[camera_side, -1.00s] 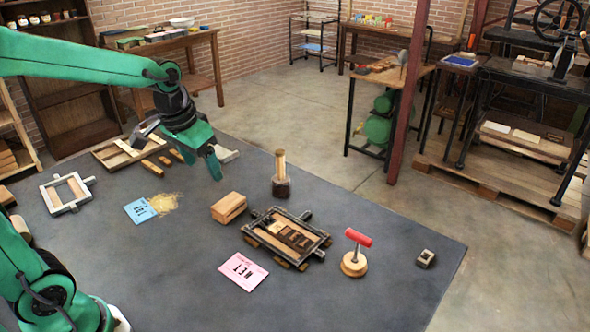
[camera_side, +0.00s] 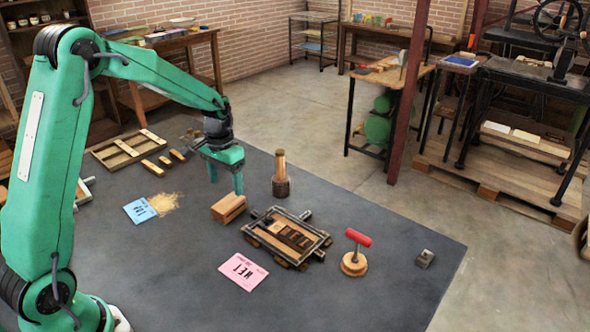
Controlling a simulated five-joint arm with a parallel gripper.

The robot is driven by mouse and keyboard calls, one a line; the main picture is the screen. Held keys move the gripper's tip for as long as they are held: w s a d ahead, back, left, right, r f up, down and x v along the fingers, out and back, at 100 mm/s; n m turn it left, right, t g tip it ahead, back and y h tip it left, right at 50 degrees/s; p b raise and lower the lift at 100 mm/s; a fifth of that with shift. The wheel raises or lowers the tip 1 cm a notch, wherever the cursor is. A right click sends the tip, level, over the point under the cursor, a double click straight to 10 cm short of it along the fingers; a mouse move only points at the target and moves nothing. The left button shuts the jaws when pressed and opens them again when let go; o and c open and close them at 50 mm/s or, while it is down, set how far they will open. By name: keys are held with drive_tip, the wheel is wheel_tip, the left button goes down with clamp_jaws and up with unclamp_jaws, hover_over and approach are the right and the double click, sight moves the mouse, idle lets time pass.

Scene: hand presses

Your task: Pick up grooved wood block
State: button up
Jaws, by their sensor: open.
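The grooved wood block (camera_side: 228,208) lies on the dark table near its middle, a light brown block with a groove along its side. My gripper (camera_side: 225,184) is open and empty, pointing down just above and behind the block. One green finger shows near the block's top right, the other farther left. I cannot tell whether the right finger touches the block.
A framed type form (camera_side: 287,237) lies right of the block. A wooden-handled tool (camera_side: 281,175) stands behind it. A red-handled tool (camera_side: 355,254) and small metal block (camera_side: 424,258) are farther right.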

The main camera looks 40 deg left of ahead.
sight(228, 202)
drive_tip(key=shift+f, duration=1.35)
drive_tip(key=shift+f, duration=0.1)
drive_tip(key=shift+a+f, duration=0.1)
drive_tip(key=shift+f, duration=2.4)
drive_tip(key=shift+w, duration=0.1)
drive_tip(key=c, duration=1.1)
